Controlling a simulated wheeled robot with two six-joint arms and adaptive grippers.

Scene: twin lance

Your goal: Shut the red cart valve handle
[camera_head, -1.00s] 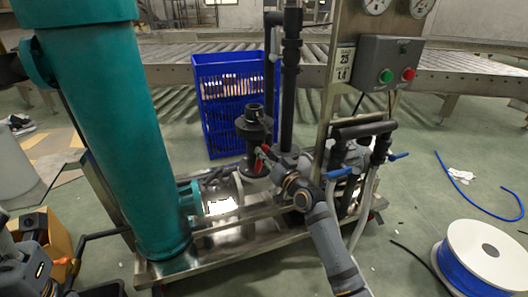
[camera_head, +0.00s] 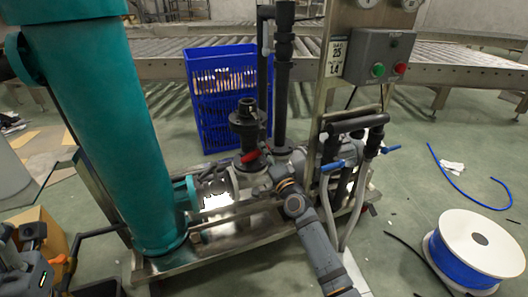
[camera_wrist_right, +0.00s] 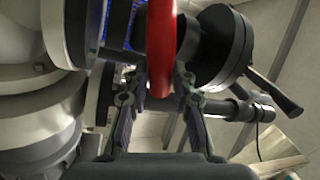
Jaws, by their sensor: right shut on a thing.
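The red valve handle (camera_head: 250,156) sits beside the dark pipe fitting in the middle of the cart. In the right wrist view the red handle (camera_wrist_right: 160,45) runs down from the top edge to between my fingers. My right gripper (camera_wrist_right: 159,88) is shut on it, with one finger on each side. In the head view my right arm reaches up from the bottom to the valve, and the fingers are small and partly hidden there. My left gripper (camera_head: 50,262) is at the lower left, far from the handle; its fingers are unclear.
A large teal cylinder (camera_head: 115,140) stands on the cart at left. A blue crate (camera_head: 205,110) is behind the valve. Pipes with blue handles (camera_head: 332,165) and a grey button box (camera_head: 375,55) are to the right. A white spool (camera_head: 478,235) lies on the floor at right.

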